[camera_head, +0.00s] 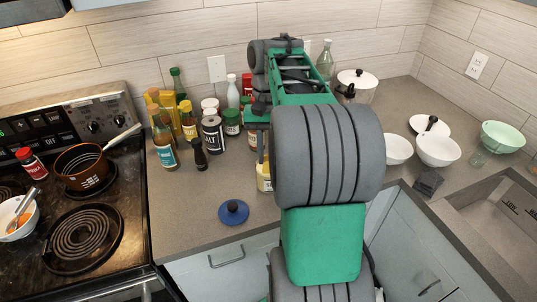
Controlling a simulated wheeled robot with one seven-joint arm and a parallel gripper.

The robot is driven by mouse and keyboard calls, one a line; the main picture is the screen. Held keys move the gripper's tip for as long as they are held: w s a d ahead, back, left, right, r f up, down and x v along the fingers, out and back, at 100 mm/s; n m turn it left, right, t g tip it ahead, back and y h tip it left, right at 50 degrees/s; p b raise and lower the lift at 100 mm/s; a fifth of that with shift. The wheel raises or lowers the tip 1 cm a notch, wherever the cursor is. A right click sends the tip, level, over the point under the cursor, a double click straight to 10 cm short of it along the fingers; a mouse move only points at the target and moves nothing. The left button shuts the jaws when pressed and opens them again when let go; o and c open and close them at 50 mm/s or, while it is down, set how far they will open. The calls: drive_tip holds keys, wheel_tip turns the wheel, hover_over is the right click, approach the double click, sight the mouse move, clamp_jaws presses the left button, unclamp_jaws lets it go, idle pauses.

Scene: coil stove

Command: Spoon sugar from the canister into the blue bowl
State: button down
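My gripper (260,135) hangs over the counter at the centre, partly hidden by my own arm. A thin dark upright part shows below it; I cannot tell if this is a finger or a spoon handle. A pale yellow jar (264,178), possibly the sugar canister, stands directly below, its right side hidden by my arm. A round blue lid (233,211) with a dark knob lies on the counter in front of it. No clearly blue bowl shows; a pale mint-green bowl (503,136) stands at the far right. The sugar is not visible.
White bowls (438,150) (398,149), one on the right of the other, and a plate (429,125) stand right of my arm. Bottles and a salt can (213,135) crowd the left. The coil stove (84,240) is at left, the sink (505,215) at right.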

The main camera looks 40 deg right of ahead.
drive_tip(key=shift+w+d+f+b, duration=0.1)
drive_tip(key=shift+w+f+b, duration=0.05)
drive_tip(key=shift+f+b, duration=0.35)
drive_tip(key=shift+w+d+f+b, duration=0.1)
drive_tip(key=shift+f+b, duration=0.2)
drive_tip(key=shift+f, duration=0.3)
drive_tip(key=b+x, duration=0.2)
drive_tip(key=shift+w+d+f+b, duration=0.1)
drive_tip(key=shift+w+f+b, duration=0.15)
drive_tip(key=shift+b, duration=0.15)
drive_tip(key=shift+s+r+p, duration=0.2)
drive_tip(key=shift+r+p, duration=0.35)
drive_tip(key=shift+r, duration=0.1)
drive_tip(key=p+v, duration=0.2)
drive_tip(key=p, duration=0.1)
drive_tip(key=shift+s+r, duration=0.1)
drive_tip(key=shift+r, duration=0.25)
drive_tip(key=shift+f+b, duration=0.5)
drive_tip(key=shift+b, duration=0.35)
drive_tip(key=shift+s+a+b, duration=0.1)
drive_tip(key=shift+a+b, duration=0.15)
drive_tip(key=shift+b, duration=0.35)
drive_tip(key=s+t+h+b, duration=0.1)
drive_tip(key=b, duration=0.5)
drive_tip(key=a+t+h+b, duration=0.1)
drive_tip(key=b, duration=0.6)
drive_tip(key=shift+s+a+f+t, duration=0.15)
drive_tip(key=shift+s+t, duration=0.25)
